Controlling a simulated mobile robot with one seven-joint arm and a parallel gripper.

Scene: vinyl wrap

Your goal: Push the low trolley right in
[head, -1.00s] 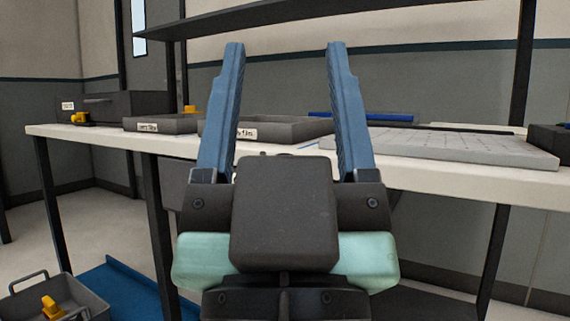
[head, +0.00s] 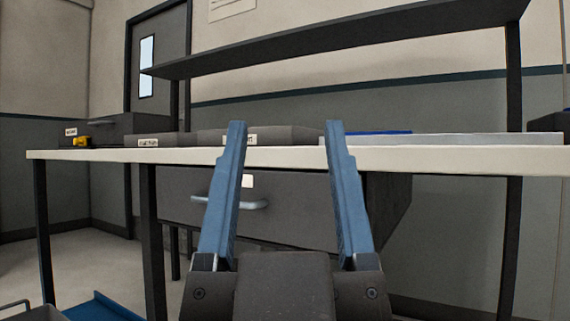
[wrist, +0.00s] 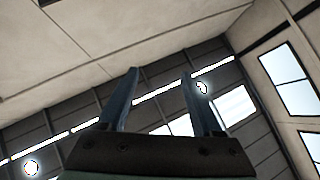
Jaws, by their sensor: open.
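A low blue piece (head: 102,307), which may be part of the low trolley, shows only as a corner at the bottom left of the head view. A grey rim with a handle (head: 18,306) shows beside it, mostly cut off. My gripper (head: 286,126) is open and empty, pointing up and forward in front of the workbench, right of the blue piece and apart from it. In the wrist view my gripper (wrist: 160,73) has only ceiling, lights and windows beyond its spread fingers.
A white workbench (head: 420,160) on dark legs spans the view. Under it hangs a grey drawer (head: 310,210) with a light handle (head: 240,204). Trays (head: 165,140) and a yellow item (head: 82,141) stand on top, below a dark shelf (head: 340,40).

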